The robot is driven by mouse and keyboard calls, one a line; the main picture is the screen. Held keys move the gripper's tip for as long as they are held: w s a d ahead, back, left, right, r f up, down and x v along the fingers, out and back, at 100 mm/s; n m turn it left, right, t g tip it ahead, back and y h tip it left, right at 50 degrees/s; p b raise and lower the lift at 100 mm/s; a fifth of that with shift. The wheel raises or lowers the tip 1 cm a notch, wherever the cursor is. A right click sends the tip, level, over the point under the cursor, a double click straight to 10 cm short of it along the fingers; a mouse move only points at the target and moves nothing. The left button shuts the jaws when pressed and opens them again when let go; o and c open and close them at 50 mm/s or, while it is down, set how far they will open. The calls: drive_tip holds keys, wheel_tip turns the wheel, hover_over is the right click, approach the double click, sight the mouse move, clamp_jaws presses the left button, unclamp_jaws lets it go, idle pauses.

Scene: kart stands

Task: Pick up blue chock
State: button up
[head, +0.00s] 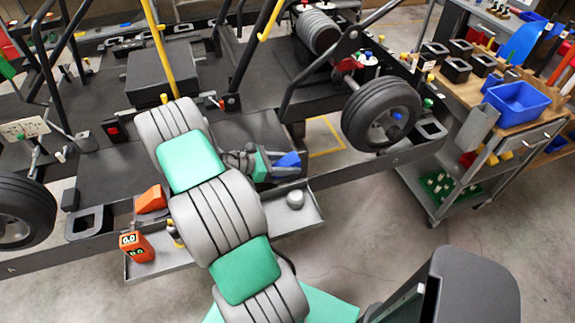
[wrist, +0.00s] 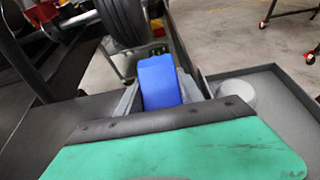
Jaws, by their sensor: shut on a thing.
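The blue chock (head: 288,160) is at the end of my gripper (head: 280,168), near the kart frame's side rail. In the wrist view the blue chock (wrist: 160,82) stands between the two grey fingers of my gripper (wrist: 161,98), one finger on each side. My gripper is shut on the chock. The chock's lower end is hidden behind the dark edge of my wrist. I cannot tell whether it is clear of the surface below.
A grey tray (head: 318,222) along the rail holds a round grey piece (head: 296,199), an orange chock (head: 151,199) and an orange device (head: 136,246). A kart wheel (head: 381,113) stands close at right. A cart with a blue bin (head: 518,103) is farther right.

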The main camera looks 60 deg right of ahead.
clamp_jaws()
drive_tip(key=shift+r, duration=0.1)
